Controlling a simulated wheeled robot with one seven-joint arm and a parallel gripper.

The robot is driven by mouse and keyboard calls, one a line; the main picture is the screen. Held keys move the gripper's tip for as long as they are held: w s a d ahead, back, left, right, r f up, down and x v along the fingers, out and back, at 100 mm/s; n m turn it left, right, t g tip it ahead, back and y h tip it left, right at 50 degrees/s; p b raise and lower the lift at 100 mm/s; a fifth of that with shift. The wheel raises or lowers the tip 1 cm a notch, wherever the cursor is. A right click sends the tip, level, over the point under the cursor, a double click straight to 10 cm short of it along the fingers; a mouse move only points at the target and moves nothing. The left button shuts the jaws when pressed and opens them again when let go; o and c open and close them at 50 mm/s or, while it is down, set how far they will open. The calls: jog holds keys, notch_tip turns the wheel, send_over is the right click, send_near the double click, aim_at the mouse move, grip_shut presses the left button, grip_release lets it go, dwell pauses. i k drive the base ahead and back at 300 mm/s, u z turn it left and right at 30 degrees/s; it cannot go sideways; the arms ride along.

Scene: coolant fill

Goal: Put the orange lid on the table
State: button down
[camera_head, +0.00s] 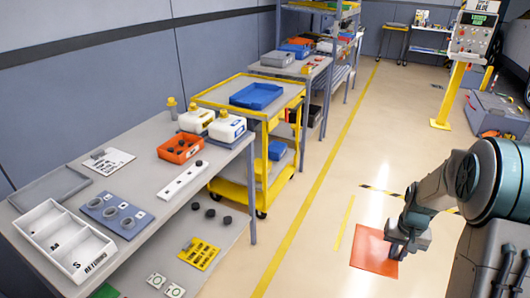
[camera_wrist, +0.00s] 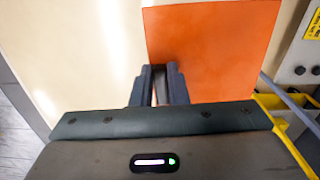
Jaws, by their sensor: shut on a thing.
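The orange lid is a flat, square orange plate (camera_head: 374,252), low at the right in the head view. It also fills the upper middle of the wrist view (camera_wrist: 225,45). My gripper (camera_head: 398,250) is at the lid's right side in the head view. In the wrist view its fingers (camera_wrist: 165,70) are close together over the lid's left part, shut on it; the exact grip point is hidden. The grey table (camera_head: 150,187) stands at the left, well apart from the lid.
The table holds a white divided tray (camera_head: 68,240), a gauge plate (camera_head: 116,214), an orange bin (camera_head: 180,148) and white jugs (camera_head: 227,127). A yellow cart (camera_head: 247,125) stands behind it. Open floor (camera_head: 310,215) lies between table and arm. A yellow post (camera_head: 449,95) stands at the back right.

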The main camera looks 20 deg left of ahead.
aim_at(134, 174)
jog(key=u, duration=0.95)
